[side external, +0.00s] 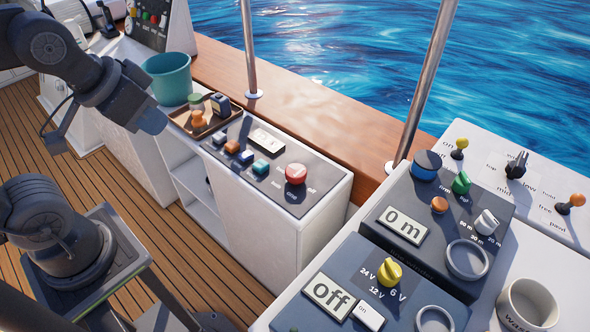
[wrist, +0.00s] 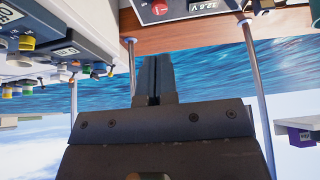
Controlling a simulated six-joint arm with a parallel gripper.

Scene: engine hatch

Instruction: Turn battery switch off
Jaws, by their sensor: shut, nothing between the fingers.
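A round red knob (side external: 296,174) stands on the dark top panel of the white console, with small labels beside it, one reading "off". It looks like the battery switch; which label it points to is too small to tell. In the wrist view, the red knob (wrist: 160,9) is at the top edge beside a display (wrist: 207,7) reading 12.6 V. My gripper (wrist: 154,62) is shut and empty, its fingers together in the wrist view. In the side view it is up at the left, away from the knob and left of the teal bucket; its fingertips are not clear there.
The same panel holds blue, orange, white and teal buttons (side external: 261,166). A brown tray (side external: 222,124) with small items and a teal bucket (side external: 168,78) stand behind it. Metal posts (side external: 424,80) rise along the wooden rail. More knob panels (side external: 437,215) are at right.

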